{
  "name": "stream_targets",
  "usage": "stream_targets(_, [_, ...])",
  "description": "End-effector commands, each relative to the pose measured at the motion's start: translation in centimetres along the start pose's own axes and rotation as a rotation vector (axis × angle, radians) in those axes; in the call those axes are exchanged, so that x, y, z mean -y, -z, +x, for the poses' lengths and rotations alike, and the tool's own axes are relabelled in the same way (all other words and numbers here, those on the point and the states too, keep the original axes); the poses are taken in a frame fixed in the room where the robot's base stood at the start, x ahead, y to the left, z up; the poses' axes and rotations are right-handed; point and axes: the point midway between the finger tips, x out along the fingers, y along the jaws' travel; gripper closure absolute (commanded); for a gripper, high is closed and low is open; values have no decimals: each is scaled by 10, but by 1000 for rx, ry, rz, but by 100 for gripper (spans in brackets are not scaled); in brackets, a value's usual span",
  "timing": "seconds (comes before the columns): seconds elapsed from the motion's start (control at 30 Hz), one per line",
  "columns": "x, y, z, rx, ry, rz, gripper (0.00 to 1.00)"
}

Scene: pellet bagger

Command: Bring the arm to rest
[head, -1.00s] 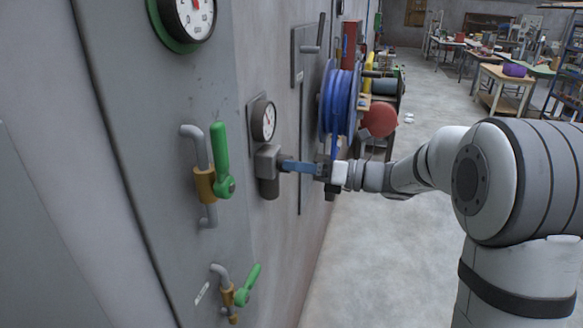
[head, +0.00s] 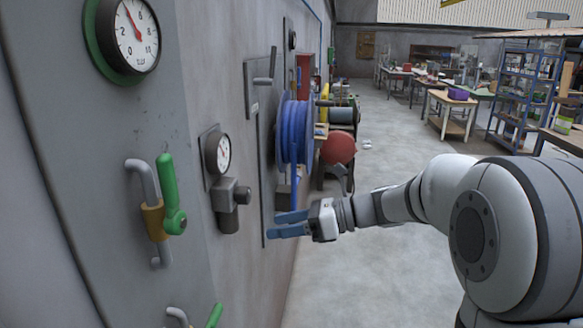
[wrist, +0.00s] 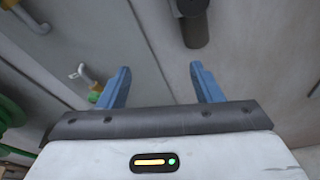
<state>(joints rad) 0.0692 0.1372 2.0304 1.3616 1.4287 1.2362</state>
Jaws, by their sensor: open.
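My gripper (head: 280,225) has blue fingers and is open and empty. In the head view it is in front of the grey wall panel, to the right of and a little below a small dark grey fitting (head: 231,203) under a small gauge. There is a visible gap between the fingers and that fitting. In the wrist view the two blue fingers (wrist: 160,88) are spread apart with only grey panel between and beyond them. The dark cylinder of the fitting (wrist: 195,28) shows beyond the fingers at the top. My arm reaches in from the right.
A green-handled valve (head: 167,195) and a large gauge (head: 135,36) are on the panel at left. A blue hose reel (head: 293,130) and a red disc (head: 338,148) stand beyond my gripper. Open floor (head: 375,260) lies to the right, with tables and shelves far back.

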Motion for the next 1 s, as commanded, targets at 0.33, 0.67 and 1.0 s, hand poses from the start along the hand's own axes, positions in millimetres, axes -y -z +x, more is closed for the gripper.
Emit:
stream_targets(0.33, [-109,128,-59,-789,-198,-1005,41])
stream_targets(0.67, [-139,186,-139,-1299,-658,-1685,41])
stream_targets(1.0, [-141,190,-150,-1362,-755,-1770,41])
